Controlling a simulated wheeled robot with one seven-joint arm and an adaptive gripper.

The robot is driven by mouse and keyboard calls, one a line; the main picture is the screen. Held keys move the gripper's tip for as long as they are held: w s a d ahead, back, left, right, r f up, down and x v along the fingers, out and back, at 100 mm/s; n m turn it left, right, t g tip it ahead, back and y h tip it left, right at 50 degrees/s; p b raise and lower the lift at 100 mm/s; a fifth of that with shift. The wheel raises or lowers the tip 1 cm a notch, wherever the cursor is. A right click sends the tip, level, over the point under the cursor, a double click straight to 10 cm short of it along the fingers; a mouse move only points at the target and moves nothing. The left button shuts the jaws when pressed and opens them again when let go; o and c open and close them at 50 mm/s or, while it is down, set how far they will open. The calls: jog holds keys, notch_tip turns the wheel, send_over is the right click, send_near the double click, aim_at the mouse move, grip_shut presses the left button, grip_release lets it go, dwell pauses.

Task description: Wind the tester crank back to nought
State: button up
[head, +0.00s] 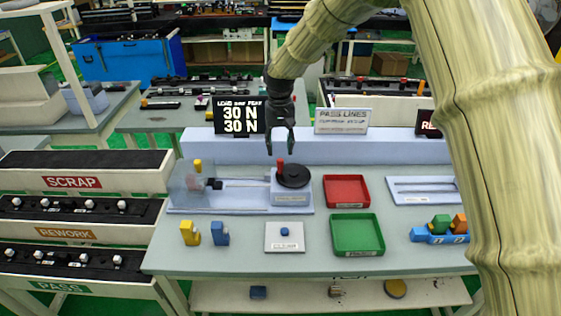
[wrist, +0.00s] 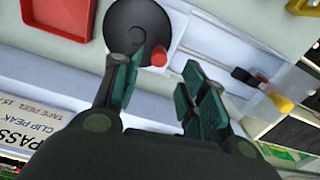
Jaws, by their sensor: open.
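The tester crank is a black disc (head: 293,177) with an upright red knob (head: 280,166), at the right end of the grey tester base (head: 240,203). My gripper (head: 281,150) is open, pointing down just above the red knob. In the wrist view my gripper (wrist: 160,82) has its fingers spread, with the red knob (wrist: 159,56) between and beyond the fingertips. The black disc (wrist: 135,22) also shows there. Nothing is held. The black display (head: 239,117) reads 30 N on both lines under "LOAD and PEAK".
A clear guard (head: 187,185) covers the tester's left end, with a yellow piece near it. A red tray (head: 347,191) and green tray (head: 357,235) lie to the right. Yellow (head: 189,234) and blue (head: 220,234) clips and a tile with a blue button (head: 284,237) stand in front.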

aim_at(280, 159)
jog(key=shift+f+p, duration=1.2)
jog(key=shift+f, duration=2.55)
grip_shut()
